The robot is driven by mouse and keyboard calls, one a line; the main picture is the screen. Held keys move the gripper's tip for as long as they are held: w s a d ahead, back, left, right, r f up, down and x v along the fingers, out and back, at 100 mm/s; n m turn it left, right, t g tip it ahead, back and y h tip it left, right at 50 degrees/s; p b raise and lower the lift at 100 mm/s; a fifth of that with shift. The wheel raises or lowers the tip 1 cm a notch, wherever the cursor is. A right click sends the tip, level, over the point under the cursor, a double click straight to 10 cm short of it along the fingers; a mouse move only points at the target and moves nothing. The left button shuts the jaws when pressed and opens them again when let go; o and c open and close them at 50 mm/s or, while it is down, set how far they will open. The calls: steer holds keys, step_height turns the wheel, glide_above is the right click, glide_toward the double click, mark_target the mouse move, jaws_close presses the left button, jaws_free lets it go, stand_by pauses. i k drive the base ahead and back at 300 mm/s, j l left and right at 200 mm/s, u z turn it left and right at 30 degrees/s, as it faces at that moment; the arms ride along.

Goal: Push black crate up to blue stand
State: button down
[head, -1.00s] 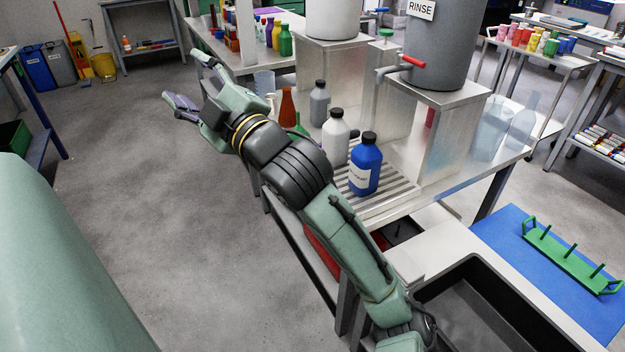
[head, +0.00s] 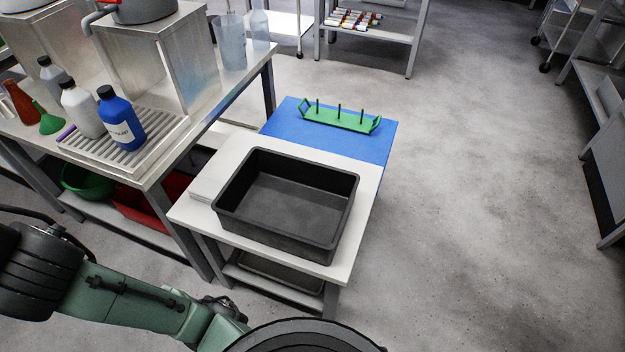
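The black crate (head: 270,237) is an empty, open rectangular tub on a low white table (head: 181,213). A blue mat or panel (head: 285,130) covers the far end of this table. A green stand (head: 343,121) with upright pegs and end handles sits on the blue area. I see no stand that is itself blue. A strip of white tabletop separates the crate from the blue area. My arm crosses the lower left and leaves the frame at the left edge, so my gripper is out of view.
A metal bench at left holds a blue bottle (head: 121,121), a white bottle (head: 81,110) and a green funnel (head: 47,121). A flat white slab (head: 213,171) lies left of the crate. Red (head: 160,200) and green (head: 88,182) tubs sit under the bench.

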mark_target(295, 205)
steer(key=l+u, duration=0.2)
steer(key=l, duration=0.6)
steer(key=l+u, duration=0.2)
steer(key=l, duration=0.6)
